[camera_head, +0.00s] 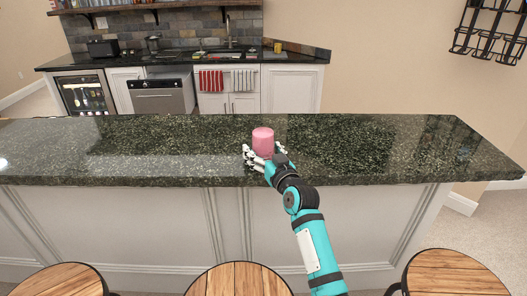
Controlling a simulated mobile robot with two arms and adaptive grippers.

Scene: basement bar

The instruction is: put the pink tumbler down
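The pink tumbler (263,141) is upright at the dark granite bar counter (380,145), near the middle of its length. My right gripper (262,156) is at the tumbler's near side, with pale fingers around its lower part. The fingers look closed on it. The tumbler's base is hidden behind the fingers, so I cannot tell whether it touches the counter. My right arm reaches up from the lower right. My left gripper is not in view.
The counter is clear on both sides of the tumbler. Several round wooden stools (238,281) stand along the near side. Behind the bar is a back counter with a sink, striped towels (211,81) and a glass-door fridge (85,94). A black wall rack (488,30) hangs at the upper right.

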